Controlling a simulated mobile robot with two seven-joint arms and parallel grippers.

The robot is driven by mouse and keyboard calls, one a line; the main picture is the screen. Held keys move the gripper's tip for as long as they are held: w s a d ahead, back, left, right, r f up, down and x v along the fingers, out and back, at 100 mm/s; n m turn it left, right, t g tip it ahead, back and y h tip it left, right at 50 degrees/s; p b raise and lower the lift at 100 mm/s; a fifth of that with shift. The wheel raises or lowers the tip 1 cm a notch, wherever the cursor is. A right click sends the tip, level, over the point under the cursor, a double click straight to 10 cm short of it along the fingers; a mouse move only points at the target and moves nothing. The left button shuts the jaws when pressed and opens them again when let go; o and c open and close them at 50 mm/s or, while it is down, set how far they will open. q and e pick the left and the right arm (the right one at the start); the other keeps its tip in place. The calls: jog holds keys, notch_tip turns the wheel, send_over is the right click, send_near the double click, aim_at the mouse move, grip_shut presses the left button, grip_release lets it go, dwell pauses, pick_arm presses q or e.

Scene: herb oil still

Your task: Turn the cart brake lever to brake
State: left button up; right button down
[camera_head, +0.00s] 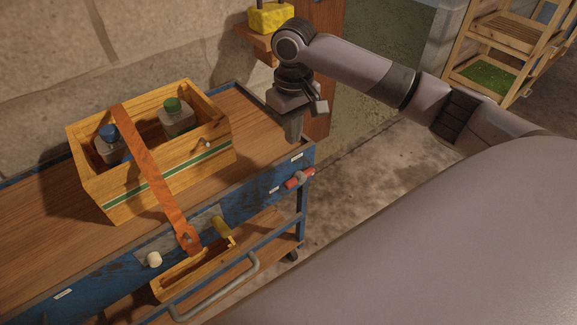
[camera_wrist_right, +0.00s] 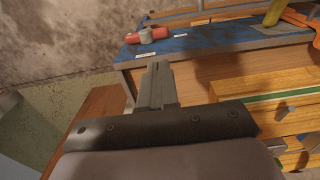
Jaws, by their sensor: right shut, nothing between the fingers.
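The cart brake lever (camera_head: 299,178) is a red bar on a grey hub, on the blue front side of the cart (camera_head: 245,196) near its right end. Small white labels sit near it, one above and one to the lower left; their text is too small to read. The lever also shows in the wrist view (camera_wrist_right: 148,36), beyond my fingertips. My right gripper (camera_head: 293,132) is shut and empty, pointing down over the cart's right end. It is above and behind the lever, apart from it. My left gripper is not in view.
A wooden crate (camera_head: 128,202) with blue-capped and green-capped bottles stands on the cart, an orange strap (camera_head: 152,175) across it. A cream knob (camera_head: 154,259), a small wooden tray (camera_head: 167,290) and a grey handle (camera_head: 218,291) are at the front. A wooden post (camera_head: 319,75) stands behind the gripper.

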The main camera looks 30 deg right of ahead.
jog(key=shift+s+d+r, duration=0.1)
dwell(0.3)
jog(key=b, duration=0.3)
send_near(293, 182)
notch_tip(293, 182, down, 6)
jog(key=shift+r, duration=0.1)
jog(key=shift+f, duration=0.55)
